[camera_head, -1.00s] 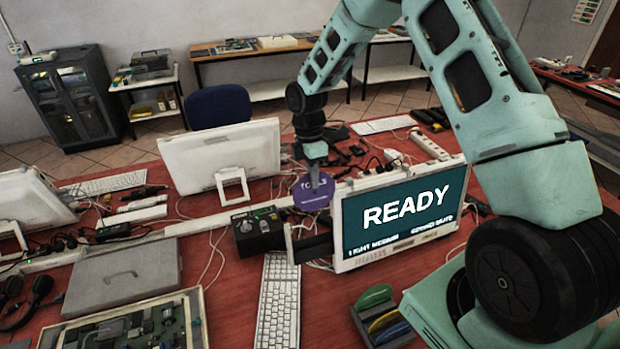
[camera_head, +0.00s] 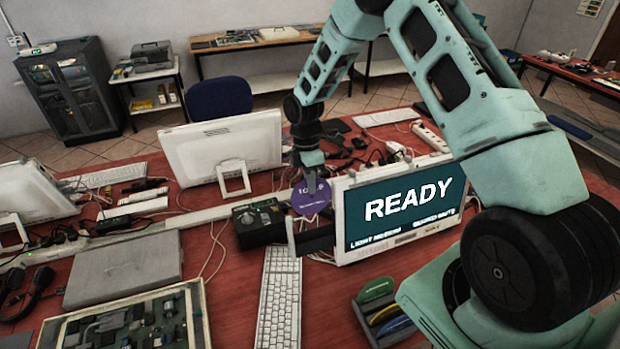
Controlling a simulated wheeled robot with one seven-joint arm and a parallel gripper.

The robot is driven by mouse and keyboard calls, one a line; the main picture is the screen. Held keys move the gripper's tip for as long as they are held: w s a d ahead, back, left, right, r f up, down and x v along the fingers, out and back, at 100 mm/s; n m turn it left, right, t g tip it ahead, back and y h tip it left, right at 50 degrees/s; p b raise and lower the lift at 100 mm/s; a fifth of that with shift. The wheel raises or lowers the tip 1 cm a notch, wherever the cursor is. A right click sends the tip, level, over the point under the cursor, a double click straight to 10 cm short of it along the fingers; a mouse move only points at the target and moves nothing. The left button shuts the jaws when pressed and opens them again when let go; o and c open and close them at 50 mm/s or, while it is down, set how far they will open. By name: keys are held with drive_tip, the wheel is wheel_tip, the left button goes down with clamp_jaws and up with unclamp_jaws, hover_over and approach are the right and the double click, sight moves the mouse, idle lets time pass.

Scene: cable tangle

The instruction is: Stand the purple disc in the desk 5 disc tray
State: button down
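The purple disc (camera_head: 311,197) is upright, its printed face toward the camera, left of the READY monitor. My gripper (camera_head: 312,172) is at the top edge of the disc and appears shut on it, with the disc hanging below; the fingertips are small and partly hidden. The disc tray (camera_head: 364,325) is a dark slotted holder on the red desk below the monitor.
The READY monitor (camera_head: 400,211) stands between the disc and the tray. A black control box (camera_head: 259,223) sits left of the disc, and a white keyboard (camera_head: 280,300) lies left of the tray. Cables and power strips (camera_head: 432,138) clutter the desk behind. Red desk between keyboard and tray is clear.

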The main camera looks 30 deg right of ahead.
drive_tip(key=shift+b+x, duration=3.45)
drive_tip(key=shift+x, duration=2.05)
drive_tip(key=shift+s+b+x, duration=0.25)
drive_tip(key=shift+b+x, duration=0.45)
drive_tip(key=shift+x, duration=0.55)
drive_tip(key=shift+a, duration=0.15)
drive_tip(key=c, duration=1.5)
unclamp_jaws()
drive_tip(key=shift+f, duration=0.1)
drive_tip(key=shift+w+r+b, duration=0.2)
drive_tip(key=shift+r+b, duration=0.2)
drive_tip(key=b+v, duration=0.4)
drive_tip(key=v, duration=1.5)
drive_tip(key=shift+w+r+t, duration=0.2)
drive_tip(key=shift+w+t, duration=0.1)
